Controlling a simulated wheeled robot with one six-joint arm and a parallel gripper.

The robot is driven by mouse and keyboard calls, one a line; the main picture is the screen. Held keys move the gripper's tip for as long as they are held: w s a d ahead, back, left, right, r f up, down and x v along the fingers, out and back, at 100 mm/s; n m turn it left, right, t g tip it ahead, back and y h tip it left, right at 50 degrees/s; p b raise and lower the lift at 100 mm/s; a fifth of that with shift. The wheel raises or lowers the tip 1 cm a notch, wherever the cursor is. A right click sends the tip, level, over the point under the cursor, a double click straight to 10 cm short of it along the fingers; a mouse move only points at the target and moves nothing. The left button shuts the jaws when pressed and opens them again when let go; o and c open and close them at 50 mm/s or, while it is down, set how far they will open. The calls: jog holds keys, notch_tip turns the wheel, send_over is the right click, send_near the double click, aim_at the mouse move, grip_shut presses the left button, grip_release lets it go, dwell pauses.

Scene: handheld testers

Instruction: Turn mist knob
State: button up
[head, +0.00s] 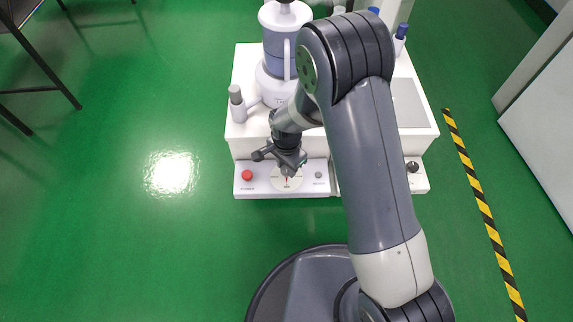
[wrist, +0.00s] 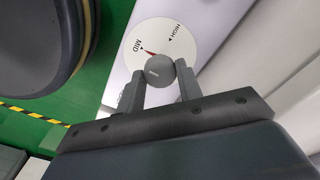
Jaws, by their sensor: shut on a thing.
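The mist knob (wrist: 158,73) is a round grey knob in the middle of a white dial (wrist: 172,45) in the wrist view. The dial carries the words MID and HIGH with small black marks, and a red pointer by the knob points close to the MID mark. My gripper (wrist: 160,77) is shut on the knob, one finger at each side. In the head view the dial (head: 277,184) lies on the low white front panel, with my gripper (head: 287,168) over it. The gripper mostly hides the knob there.
A red button (head: 247,175) is left of the dial and a small grey knob (head: 318,174) is right of it. A black knob (head: 412,166) sits farther right. A grey-capped bottle (head: 237,105) and a large jug appliance (head: 280,40) stand behind.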

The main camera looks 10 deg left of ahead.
aim_at(286, 169)
jog(key=o, duration=1)
notch_tip(286, 169, up, 11)
jog(key=p, duration=0.3)
jog(key=shift+f, duration=0.2)
notch_tip(286, 169, down, 11)
jog(key=b, duration=0.3)
jog(key=shift+r+n, duration=0.2)
jog(key=shift+n, duration=0.1)
